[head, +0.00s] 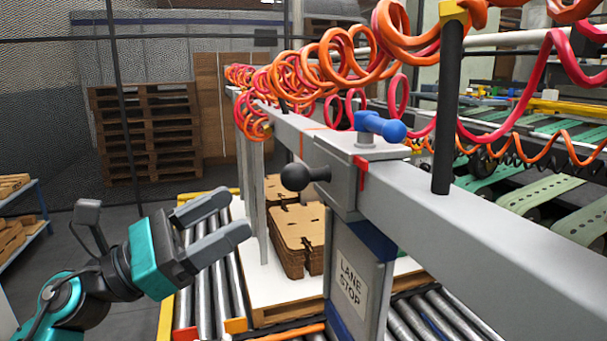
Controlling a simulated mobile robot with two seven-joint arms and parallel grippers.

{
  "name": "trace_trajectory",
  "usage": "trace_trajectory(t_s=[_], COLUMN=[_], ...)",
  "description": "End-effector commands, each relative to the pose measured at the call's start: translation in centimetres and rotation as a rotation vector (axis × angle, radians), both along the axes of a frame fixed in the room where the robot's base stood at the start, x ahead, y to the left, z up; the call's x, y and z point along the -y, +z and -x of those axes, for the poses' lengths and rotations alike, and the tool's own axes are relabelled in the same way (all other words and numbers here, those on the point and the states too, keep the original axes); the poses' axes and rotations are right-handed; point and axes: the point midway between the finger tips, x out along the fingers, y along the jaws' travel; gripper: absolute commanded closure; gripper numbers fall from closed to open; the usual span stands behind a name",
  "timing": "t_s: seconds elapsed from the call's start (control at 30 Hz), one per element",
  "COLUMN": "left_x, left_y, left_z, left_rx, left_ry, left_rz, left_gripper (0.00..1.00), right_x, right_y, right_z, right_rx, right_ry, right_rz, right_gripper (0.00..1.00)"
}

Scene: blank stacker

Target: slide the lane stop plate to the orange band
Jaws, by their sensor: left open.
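The lane stop plate (372,297) hangs upright below a grey carriage (338,165) on a long grey beam (450,218). Its label reads "LANE STOP". The carriage has a black ball knob (297,177) on its left side and a blue clamp lever (382,126) on top. A red pointer (361,172) is on its near edge. A thin orange band (318,129) crosses the beam just beyond the carriage, apart from the red pointer. My left gripper (240,211) is open and empty, left of and a little below the knob, not touching it. My right gripper is not in view.
Stacked cardboard blanks (296,238) lie on a white-topped pallet (262,284) behind the plate. Rollers (212,290) run beneath. Coiled orange and red hoses (345,55) hang above the beam. A black post (447,110) rises from the beam's near part. Space between gripper and knob looks clear.

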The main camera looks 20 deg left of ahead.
Motion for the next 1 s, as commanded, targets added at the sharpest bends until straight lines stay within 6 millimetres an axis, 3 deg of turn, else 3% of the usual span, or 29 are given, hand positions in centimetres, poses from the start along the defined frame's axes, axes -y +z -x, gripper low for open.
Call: trace_trajectory(t_s=[0.1,0.27,0.5,0.7,1.0], left_x=[1.4,3.7,6.7,7.9,8.1], left_y=[1.3,2.7,4.0,4.3,4.3], left_z=[-1.2,-3.2,-5.8,-6.8,-7.0], left_rx=[0.001,-0.001,-0.003,-0.005,-0.005], left_ry=[-0.002,-0.003,-0.002,0.0,-0.001], left_rz=[0.002,0.006,0.007,0.006,0.006], left_gripper=[0.33,0.33,0.33,0.33,0.33], right_x=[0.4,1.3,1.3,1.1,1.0], right_y=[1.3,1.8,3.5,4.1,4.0], right_z=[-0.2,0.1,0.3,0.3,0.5], right_rx=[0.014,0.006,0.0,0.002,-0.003], right_ry=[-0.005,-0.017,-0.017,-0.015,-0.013], right_rz=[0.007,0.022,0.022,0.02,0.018], right_gripper=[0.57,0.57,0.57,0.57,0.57])
